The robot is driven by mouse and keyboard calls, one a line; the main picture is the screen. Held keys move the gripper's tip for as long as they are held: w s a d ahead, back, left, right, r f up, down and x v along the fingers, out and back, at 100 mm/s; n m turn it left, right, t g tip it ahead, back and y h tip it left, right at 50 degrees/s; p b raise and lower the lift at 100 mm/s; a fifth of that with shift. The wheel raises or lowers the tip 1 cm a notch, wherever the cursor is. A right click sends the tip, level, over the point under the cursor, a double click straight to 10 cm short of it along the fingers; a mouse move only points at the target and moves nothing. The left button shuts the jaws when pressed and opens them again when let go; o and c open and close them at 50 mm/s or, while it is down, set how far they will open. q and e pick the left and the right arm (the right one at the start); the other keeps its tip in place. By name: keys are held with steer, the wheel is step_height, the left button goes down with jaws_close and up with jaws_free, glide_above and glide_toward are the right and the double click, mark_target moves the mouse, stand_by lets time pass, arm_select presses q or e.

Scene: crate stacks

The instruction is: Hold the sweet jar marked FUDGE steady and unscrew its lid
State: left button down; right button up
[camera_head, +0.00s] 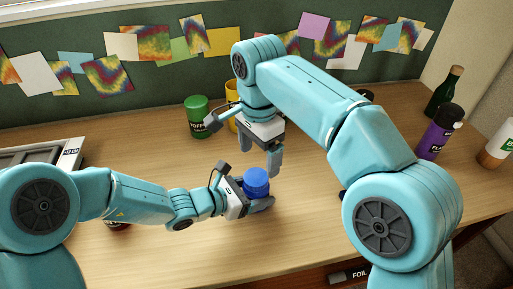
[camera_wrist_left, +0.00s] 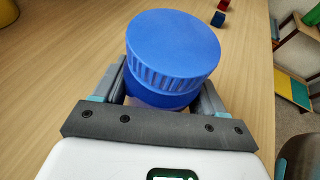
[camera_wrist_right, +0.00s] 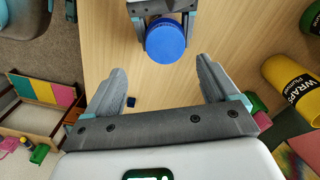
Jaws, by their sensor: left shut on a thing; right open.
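A jar with a wide ribbed blue lid (camera_head: 256,182) stands upright on the wooden table; no FUDGE lettering shows. My left gripper (camera_head: 259,199) is shut on the jar below the lid. In the left wrist view the blue lid (camera_wrist_left: 173,42) rises above the fingers, which hide most of the body. My right gripper (camera_head: 260,156) is open and empty, pointing down above the jar. In the right wrist view the blue lid (camera_wrist_right: 165,42) lies ahead of the open fingers, apart from them.
A green-lidded jar with a partly hidden label (camera_head: 198,117) and a yellow container (camera_head: 232,92) stand behind. A purple bottle (camera_head: 436,138), a dark green bottle (camera_head: 446,92) and a white-and-brown jar (camera_head: 497,145) stand at right. A grey crate (camera_head: 65,152) is at left.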

mark_target(257, 177)
steer(key=shift+r+m, duration=0.25)
steer(key=shift+m, duration=0.15)
steer(key=shift+w+a, duration=0.1)
steer(key=shift+a, duration=0.1)
step_height(257, 177, down, 8)
steer(key=shift+r, duration=0.2)
steer(key=shift+c, duration=0.3)
steer(key=c, duration=1)
steer(key=n, duration=0.4)
steer(key=shift+c, duration=0.2)
steer(key=n, duration=0.6)
